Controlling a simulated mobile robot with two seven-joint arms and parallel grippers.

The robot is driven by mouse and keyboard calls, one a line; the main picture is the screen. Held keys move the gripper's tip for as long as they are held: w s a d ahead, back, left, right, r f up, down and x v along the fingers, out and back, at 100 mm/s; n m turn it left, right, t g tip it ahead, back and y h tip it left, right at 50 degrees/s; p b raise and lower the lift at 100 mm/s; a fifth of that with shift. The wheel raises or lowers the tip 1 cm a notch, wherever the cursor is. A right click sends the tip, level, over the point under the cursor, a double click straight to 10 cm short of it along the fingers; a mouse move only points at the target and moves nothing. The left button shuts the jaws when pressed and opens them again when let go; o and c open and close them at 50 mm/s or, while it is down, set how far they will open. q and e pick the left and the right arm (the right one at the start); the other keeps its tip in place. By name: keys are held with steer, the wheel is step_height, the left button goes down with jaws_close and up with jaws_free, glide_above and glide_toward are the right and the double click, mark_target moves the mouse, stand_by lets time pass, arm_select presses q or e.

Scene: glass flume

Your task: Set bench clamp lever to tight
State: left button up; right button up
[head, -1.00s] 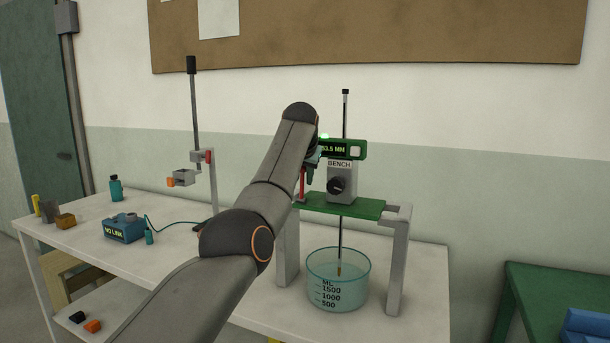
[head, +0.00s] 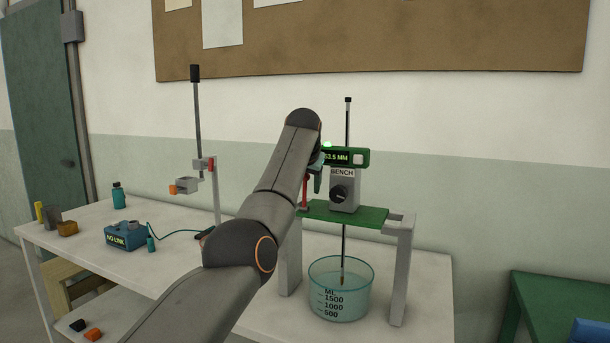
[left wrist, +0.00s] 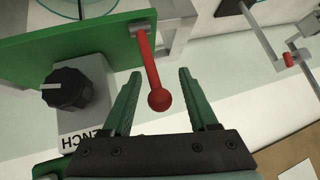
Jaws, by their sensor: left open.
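The bench clamp lever is a red rod with a ball end (left wrist: 150,72), fixed to the edge of the green plate (left wrist: 95,38). In the head view the red lever (head: 305,192) stands roughly upright beside the BENCH block (head: 344,190), partly hidden by my arm. My left gripper (left wrist: 158,75) is open, with its green fingers on either side of the lever's ball end. I see no clear contact between the fingers and the lever. In the head view my left gripper (head: 317,178) is mostly hidden behind my forearm. My right gripper is not in view.
A black knob (left wrist: 66,90) on the block sits close to one finger. A glass beaker (head: 342,290) stands under the green plate, with a thin rod reaching into it. A second stand (head: 212,185) and a blue NO LINK box (head: 126,234) are at left.

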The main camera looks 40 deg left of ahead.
arm_select(q)
steer(key=b+v, duration=0.1)
steer(key=v, duration=0.1)
steer(key=shift+s+d+r+b, duration=0.2)
steer(key=shift+s+b, duration=0.05)
steer(key=shift+b, duration=0.1)
steer(key=b+v, duration=0.1)
steer(key=v, duration=0.8)
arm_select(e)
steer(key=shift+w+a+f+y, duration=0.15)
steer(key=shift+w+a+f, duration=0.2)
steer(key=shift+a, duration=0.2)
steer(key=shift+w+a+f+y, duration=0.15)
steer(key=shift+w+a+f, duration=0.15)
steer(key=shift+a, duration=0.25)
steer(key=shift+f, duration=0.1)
